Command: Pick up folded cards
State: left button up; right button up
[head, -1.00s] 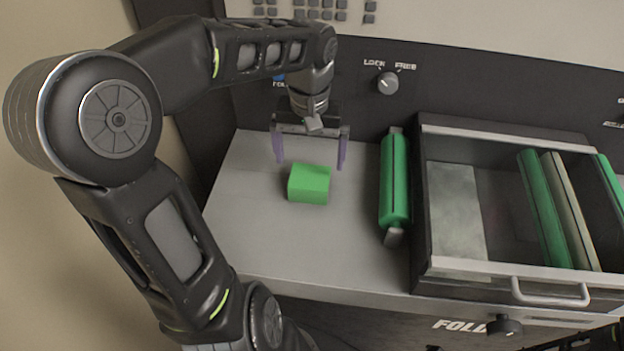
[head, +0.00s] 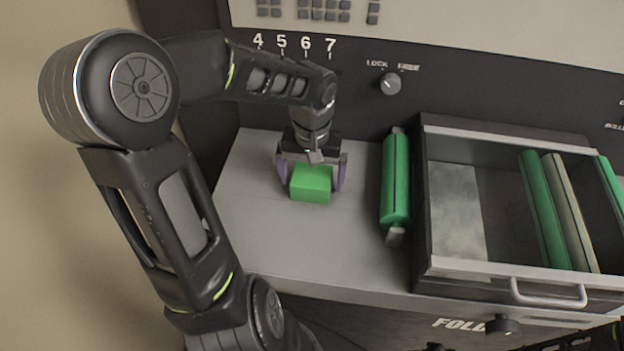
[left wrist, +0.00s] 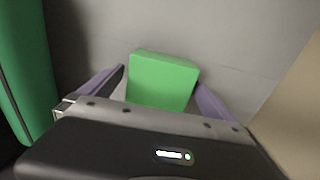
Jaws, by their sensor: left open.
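A bright green block (head: 311,184), which looks like the folded cards, sits on the grey work surface. It also shows in the left wrist view (left wrist: 162,80), between the purple fingers. My left gripper (head: 312,182) is low over the block, with one finger on each side of it. It is open, and gaps show between the fingers and the block in the left wrist view. The block's lower part is hidden by the gripper body in that view. My right gripper is not in view.
A green roller (head: 396,180) lies right of the block. Further right is an open drawer (head: 470,268) with a handle, holding green and beige bars. A dark panel with a knob (head: 390,83) stands behind. The surface in front of the block is clear.

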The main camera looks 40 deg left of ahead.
pick_arm(q)
jog(key=shift+f, duration=0.35)
dwell(0.3)
jog(key=c, duration=1.7)
